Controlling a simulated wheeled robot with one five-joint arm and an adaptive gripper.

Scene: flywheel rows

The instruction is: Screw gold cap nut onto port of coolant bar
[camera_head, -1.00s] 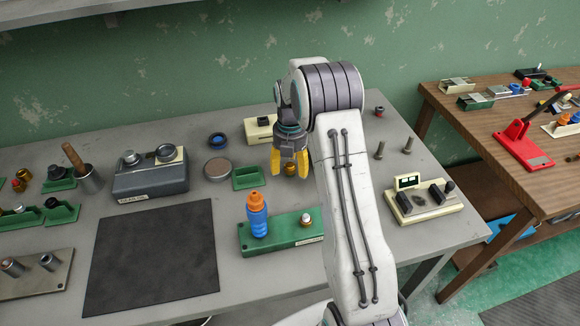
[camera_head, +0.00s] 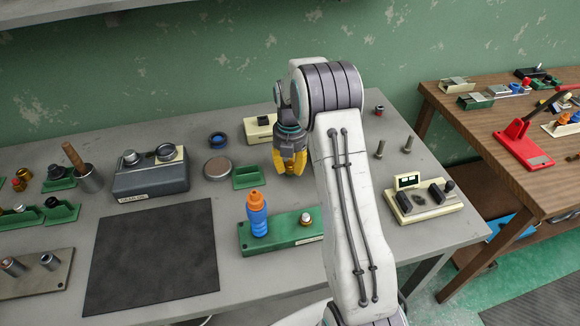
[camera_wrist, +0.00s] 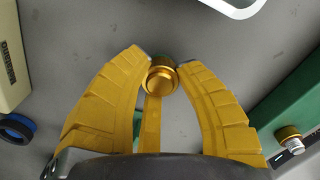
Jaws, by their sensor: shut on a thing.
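The gold cap nut (camera_wrist: 161,77) is round and gold, between the tips of my gripper's (camera_wrist: 155,65) yellow fingers. My gripper is shut on it, low over the grey bench. In the head view my gripper (camera_head: 290,172) is beyond the green coolant bar (camera_head: 275,239), and the fingers mostly hide the nut. The bar lies on the bench with a blue bottle with an orange cap standing on its left part. A port with a silver tip and gold-brown collar (camera_head: 305,219) stands on its right part. This port also shows at the right of the wrist view (camera_wrist: 292,142).
A small green tray (camera_head: 248,178) and a round disc (camera_head: 217,168) lie left of my gripper. A cream box (camera_head: 259,129) and a blue ring (camera_head: 218,140) are behind. Two bolts (camera_head: 380,149) and a cream switch panel (camera_head: 423,205) are right. A dark mat (camera_head: 150,255) lies front left.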

